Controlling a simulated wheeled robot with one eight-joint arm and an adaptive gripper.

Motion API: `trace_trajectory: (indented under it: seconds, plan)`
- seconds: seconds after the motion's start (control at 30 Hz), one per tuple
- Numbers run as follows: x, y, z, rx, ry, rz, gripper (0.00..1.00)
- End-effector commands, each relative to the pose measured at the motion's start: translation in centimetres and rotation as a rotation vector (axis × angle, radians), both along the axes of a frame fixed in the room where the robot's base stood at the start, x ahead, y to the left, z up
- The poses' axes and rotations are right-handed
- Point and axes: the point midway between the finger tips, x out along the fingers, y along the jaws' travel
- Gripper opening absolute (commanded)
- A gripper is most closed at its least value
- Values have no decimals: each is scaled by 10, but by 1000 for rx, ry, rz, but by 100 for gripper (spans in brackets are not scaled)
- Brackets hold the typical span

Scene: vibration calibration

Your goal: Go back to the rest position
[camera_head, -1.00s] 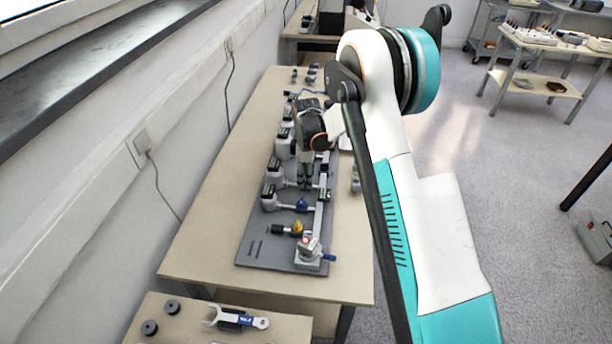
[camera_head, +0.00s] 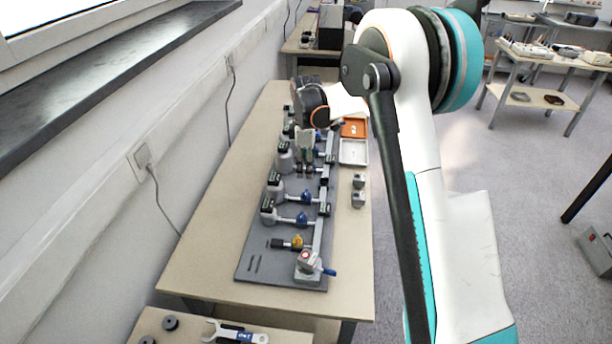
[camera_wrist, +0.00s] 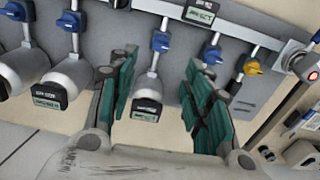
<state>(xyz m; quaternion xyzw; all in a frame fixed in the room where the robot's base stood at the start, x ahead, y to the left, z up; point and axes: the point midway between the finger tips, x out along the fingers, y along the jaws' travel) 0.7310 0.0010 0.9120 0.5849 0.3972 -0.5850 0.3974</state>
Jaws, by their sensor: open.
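My gripper (camera_wrist: 163,103) is open in the wrist view, its two green-padded fingers spread and nothing between them. Beyond the gap, a grey sensor with a small display (camera_wrist: 147,100) hangs on a blue valve; the fingers appear apart from it. In the head view my gripper (camera_head: 305,168) is small, above the middle of the grey calibration board (camera_head: 258,245). The board carries a row of sensors, blue valves and a yellow valve (camera_head: 297,242). My arm hides part of the table's right side.
The board lies on a wooden table (camera_head: 205,250) along the left wall. An orange tray (camera_head: 354,127) and a white tray (camera_head: 353,151) lie at its right edge, with two small grey blocks nearer. A lower table in front holds a wrench (camera_head: 236,334).

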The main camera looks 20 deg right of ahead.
Motion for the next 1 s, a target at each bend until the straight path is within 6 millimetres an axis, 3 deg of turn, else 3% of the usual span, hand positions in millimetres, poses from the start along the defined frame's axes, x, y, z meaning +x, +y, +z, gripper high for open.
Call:
trace_trajectory:
  seconds: [0.2, 0.67, 0.77, 1.0]
  plan:
    - [0, 0, 12, 0, 0, 0, 46]
    - [-2, 0, 15, 0, -3, -6, 46]
    - [-9, 0, 28, 1, -17, -33, 46]
    - [-47, 0, 84, 9, -95, -182, 46]
